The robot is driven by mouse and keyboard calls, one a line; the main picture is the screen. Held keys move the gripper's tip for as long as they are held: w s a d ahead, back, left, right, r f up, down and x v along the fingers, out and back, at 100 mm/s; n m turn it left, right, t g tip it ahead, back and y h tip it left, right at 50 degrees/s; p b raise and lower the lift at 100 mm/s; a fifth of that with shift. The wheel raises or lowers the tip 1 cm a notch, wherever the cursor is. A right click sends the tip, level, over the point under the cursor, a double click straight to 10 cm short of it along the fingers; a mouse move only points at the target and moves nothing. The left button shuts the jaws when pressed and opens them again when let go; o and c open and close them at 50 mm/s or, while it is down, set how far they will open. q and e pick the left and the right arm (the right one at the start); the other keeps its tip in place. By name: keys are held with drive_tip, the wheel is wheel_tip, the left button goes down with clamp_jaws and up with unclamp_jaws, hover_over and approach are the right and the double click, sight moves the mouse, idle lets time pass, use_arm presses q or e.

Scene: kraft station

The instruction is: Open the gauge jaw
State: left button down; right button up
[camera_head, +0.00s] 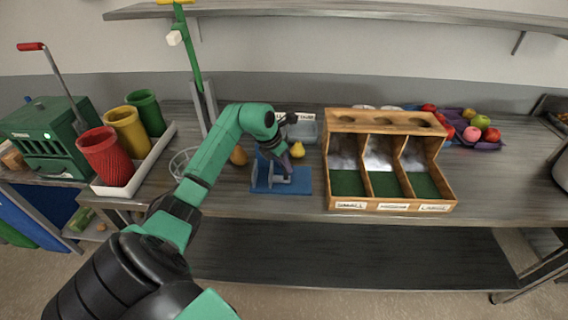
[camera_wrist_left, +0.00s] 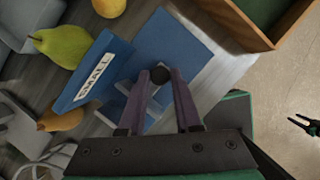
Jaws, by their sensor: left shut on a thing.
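The blue gauge (camera_head: 303,186) stands on the table left of the wooden sorting box, and in the left wrist view its blue plate (camera_wrist_left: 192,48) and upright wall with a SMALL label (camera_wrist_left: 95,77) show. My left gripper (camera_head: 291,160) reaches down onto the gauge. In the left wrist view its fingers (camera_wrist_left: 160,76) are shut on a dark round knob (camera_wrist_left: 160,75) of the gauge's jaw. The jaw's gap is partly hidden by the fingers. A small dark pronged shape at the right edge of that view looks like my right gripper (camera_wrist_left: 303,124), too small to read.
The wooden box (camera_head: 391,206) with three green-floored compartments stands close right of the gauge. A wire basket (camera_head: 181,163) is at left; several fruits lie at the back right.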

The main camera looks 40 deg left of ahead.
use_arm(q)
drive_tip(key=shift+w+r, duration=0.1)
idle(0.5)
drive_tip(key=w+d, duration=0.1)
drive_tip(key=d, duration=0.1)
drive_tip(key=w+d+b, duration=0.1)
drive_tip(key=w, duration=0.1)
drive_tip(key=shift+d+r, duration=0.1)
drive_tip(key=shift+d, duration=0.3)
drive_tip(key=shift+w+d, duration=0.15)
drive_tip(key=shift+d, duration=0.15)
drive_tip(key=c, duration=0.6)
unclamp_jaws()
drive_tip(key=shift+a, duration=0.1)
